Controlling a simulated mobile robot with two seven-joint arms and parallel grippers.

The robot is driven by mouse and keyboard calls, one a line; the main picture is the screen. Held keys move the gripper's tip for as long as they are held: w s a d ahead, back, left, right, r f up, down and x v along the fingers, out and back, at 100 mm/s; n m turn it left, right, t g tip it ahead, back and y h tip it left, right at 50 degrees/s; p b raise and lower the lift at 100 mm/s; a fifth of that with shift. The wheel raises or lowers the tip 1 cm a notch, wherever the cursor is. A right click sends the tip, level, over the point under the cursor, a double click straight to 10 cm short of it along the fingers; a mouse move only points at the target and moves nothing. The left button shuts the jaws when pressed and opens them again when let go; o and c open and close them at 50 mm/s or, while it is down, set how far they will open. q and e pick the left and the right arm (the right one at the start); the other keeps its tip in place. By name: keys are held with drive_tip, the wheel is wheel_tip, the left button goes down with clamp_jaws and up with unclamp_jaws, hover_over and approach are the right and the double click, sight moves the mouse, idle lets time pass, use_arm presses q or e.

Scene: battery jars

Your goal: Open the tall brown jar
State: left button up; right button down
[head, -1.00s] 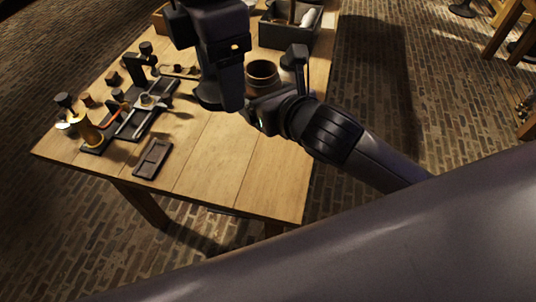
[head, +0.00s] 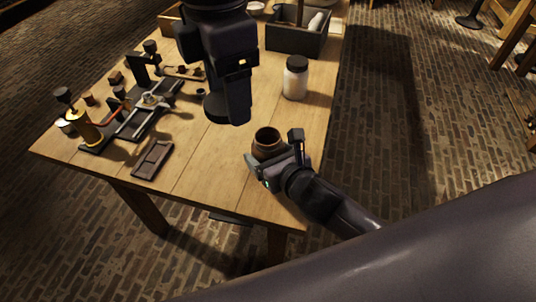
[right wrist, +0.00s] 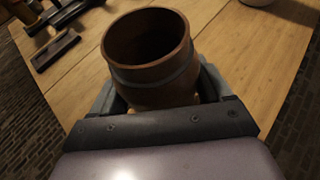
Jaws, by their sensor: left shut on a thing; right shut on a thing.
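The brown jar (head: 267,148) is upright with its mouth open and no lid on it, near the table's front right part. My right gripper (head: 262,167) is shut around its body; the right wrist view shows the jar (right wrist: 152,60) between the two fingers (right wrist: 158,98), dark and empty-looking inside. I cannot tell whether its base touches the table. My left gripper (head: 226,112) points down over the table, left of and beyond the jar. It is shut on a dark round piece that looks like a lid, mostly hidden by the gripper.
A white jar with a black lid (head: 295,78) stands behind the brown jar. A dark crate (head: 297,40) is at the back. A black fixture (head: 130,122), a brass cylinder (head: 84,124) and a small dark tray (head: 152,160) are at the left. The front middle tabletop is clear.

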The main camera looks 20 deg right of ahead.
drive_tip(key=shift+r, duration=0.1)
unclamp_jaws()
drive_tip(key=shift+f, duration=0.2)
